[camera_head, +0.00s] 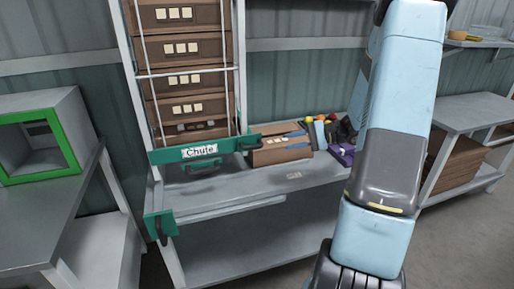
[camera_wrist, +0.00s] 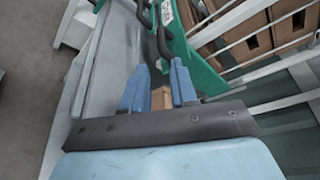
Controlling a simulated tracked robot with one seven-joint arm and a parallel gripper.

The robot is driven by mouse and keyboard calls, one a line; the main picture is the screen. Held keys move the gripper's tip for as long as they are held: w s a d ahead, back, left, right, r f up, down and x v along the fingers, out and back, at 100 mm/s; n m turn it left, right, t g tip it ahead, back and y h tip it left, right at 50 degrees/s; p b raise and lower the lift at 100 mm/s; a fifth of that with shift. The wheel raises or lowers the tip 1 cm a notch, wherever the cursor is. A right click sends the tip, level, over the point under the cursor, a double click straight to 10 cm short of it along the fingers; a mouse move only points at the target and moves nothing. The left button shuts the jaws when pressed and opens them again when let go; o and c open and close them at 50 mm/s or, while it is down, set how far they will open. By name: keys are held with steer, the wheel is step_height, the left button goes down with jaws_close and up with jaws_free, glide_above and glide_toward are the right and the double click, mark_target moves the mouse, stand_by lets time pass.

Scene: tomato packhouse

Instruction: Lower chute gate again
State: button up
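The green chute gate (camera_head: 170,155), labelled "Chute", crosses the front of the chute (camera_head: 128,75) at the lowest box. The fingertips look short of that handle. Brown shows between the fingers, apparently the box below.
Several brown boxes (camera_head: 190,50) are stacked in the chute. A brown box (camera_head: 275,157) and a purple item (camera_head: 343,154) lie on the grey bench (camera_head: 240,185). A green-framed opening (camera_head: 75,155) is at left. A green bracket (camera_head: 158,227) with a dark handle is at the bench front.

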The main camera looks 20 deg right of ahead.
mark_target(261, 146)
steer(key=x, duration=1.3)
steer(key=shift+w+a+f, duration=0.1)
steer(key=shift+w+a, duration=0.1)
steer(key=shift+a, duration=0.1)
jaws_close()
